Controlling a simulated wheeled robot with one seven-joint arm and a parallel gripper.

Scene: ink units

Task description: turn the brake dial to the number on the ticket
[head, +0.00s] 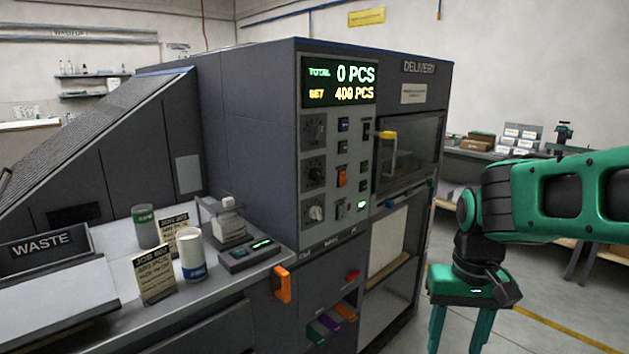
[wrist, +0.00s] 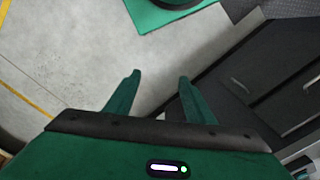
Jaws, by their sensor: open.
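Three round dials are stacked on the left of the light control panel in the head view: a dark top dial (head: 313,129), a dark middle dial (head: 314,171) and a bottom dial (head: 315,213) with a pale knob. Their labels are too small to read, so I cannot tell which is the brake dial. A front ticket (head: 154,275) and a rear ticket (head: 168,236) stand on the left shelf; their lower lines are unreadable. My gripper (head: 459,334) is open and empty, pointing down, right of the machine and apart from the panel. Its fingers also show in the wrist view (wrist: 160,78).
The display (head: 340,82) reads 0 PCS total, 400 PCS set. A yellow handle (head: 387,136) sticks out on the delivery door. An orange handle (head: 282,284) juts below the shelf, which holds a white cup (head: 192,254) and green-banded jar (head: 145,227).

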